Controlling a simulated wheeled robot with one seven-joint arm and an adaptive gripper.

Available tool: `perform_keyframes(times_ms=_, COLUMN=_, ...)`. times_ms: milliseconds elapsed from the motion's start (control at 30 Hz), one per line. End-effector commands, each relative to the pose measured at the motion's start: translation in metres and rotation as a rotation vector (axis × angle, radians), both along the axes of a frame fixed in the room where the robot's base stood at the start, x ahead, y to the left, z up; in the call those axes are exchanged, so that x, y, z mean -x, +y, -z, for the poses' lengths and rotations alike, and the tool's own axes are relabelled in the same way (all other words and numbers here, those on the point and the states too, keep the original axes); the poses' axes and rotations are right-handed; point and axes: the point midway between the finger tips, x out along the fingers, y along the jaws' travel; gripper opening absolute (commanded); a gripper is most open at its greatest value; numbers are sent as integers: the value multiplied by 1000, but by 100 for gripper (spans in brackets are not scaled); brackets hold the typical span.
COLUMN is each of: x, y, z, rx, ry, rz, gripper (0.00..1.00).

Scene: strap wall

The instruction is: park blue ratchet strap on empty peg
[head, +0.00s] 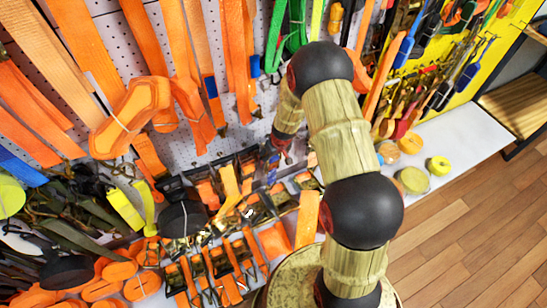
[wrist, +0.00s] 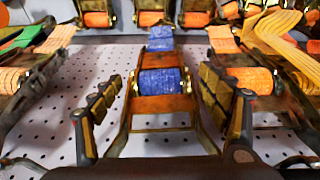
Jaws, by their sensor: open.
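The blue ratchet strap (wrist: 160,82) shows in the middle of the wrist view, a blue webbing roll in a metal ratchet frame with orange bands above and below it. A blue strap end (wrist: 160,40) stands behind it. My gripper (wrist: 160,92) is open, with one padded finger on each side of this ratchet. I cannot tell whether either finger touches it. In the head view my arm hides most of the gripper and the blue ratchet. I cannot make out an empty peg for certain in either view.
Orange ratchets stand close on the left (wrist: 18,80) and right (wrist: 255,80) of the fingers. White pegboard (wrist: 60,110) shows between them. In the head view, long orange straps (head: 150,45) hang on the wall, and a white shelf (head: 455,140) holds tape rolls at right.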

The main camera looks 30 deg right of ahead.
Motion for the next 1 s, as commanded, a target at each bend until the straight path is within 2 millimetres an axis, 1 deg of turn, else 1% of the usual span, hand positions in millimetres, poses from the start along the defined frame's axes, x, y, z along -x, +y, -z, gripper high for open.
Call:
perform_keyframes(times_ms=67, x=1, y=0, z=-2, rx=0, ry=0, rz=-1, gripper=77)
perform_keyframes(times_ms=167, x=2, y=0, z=-11, rx=0, ry=-2, rz=-1, gripper=77)
perform_keyframes(times_ms=267, x=5, y=-1, z=-28, rx=1, ry=-5, rz=-1, gripper=77)
perform_keyframes(times_ms=500, x=18, y=-2, z=-77, rx=2, ry=-6, rz=0, gripper=77)
perform_keyframes(times_ms=700, x=27, y=-2, z=-105, rx=1, ry=-5, rz=1, gripper=77)
perform_keyframes(times_ms=833, x=30, y=-2, z=-114, rx=1, ry=-3, rz=-1, gripper=77)
perform_keyframes(times_ms=1000, x=31, y=-2, z=-117, rx=1, ry=-2, rz=0, gripper=77)
